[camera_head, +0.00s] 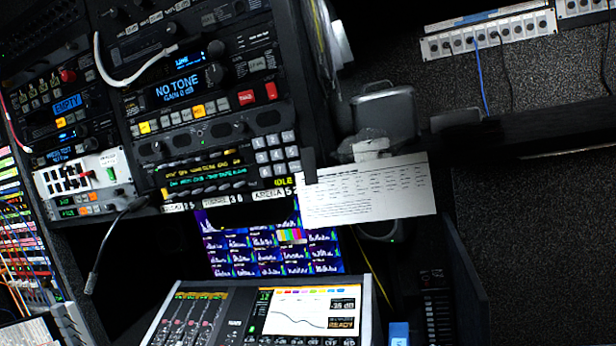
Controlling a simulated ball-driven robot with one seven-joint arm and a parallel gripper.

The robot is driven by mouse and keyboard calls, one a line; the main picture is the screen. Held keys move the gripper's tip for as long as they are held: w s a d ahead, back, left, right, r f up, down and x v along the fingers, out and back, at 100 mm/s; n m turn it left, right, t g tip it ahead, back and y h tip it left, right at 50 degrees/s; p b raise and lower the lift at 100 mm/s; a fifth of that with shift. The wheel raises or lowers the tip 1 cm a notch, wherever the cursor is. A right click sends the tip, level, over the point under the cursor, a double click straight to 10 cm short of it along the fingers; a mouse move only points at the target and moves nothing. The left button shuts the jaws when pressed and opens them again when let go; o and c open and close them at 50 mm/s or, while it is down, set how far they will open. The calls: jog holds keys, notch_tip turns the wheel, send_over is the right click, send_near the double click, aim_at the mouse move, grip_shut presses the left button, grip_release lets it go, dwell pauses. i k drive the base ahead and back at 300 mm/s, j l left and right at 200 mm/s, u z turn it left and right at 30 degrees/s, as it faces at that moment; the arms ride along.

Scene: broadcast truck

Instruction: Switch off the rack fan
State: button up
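No part in view is clearly labelled as the rack fan or its switch. The equipment rack (200,130) fills the left side, tilted in the picture. A pale panel (110,170) at its lower left carries a small red control (84,174) and dark slots; I cannot tell if it belongs to the fan. I cannot make out my gripper's fingers anywhere in this view.
A white printed sheet (368,192) hangs right of the rack, below a grey rounded object (385,112). A mixing console (262,312) and a lit screen (268,252) are below. A white cable (122,80) and a black gooseneck (100,255) cross the rack front.

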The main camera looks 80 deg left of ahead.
aim_at(110, 172)
jog(key=u, duration=2.3)
jog(key=i+j+u, duration=0.4)
jog(key=j, duration=0.25)
jog(key=j+u, duration=0.2)
jog(key=i+j, duration=0.15)
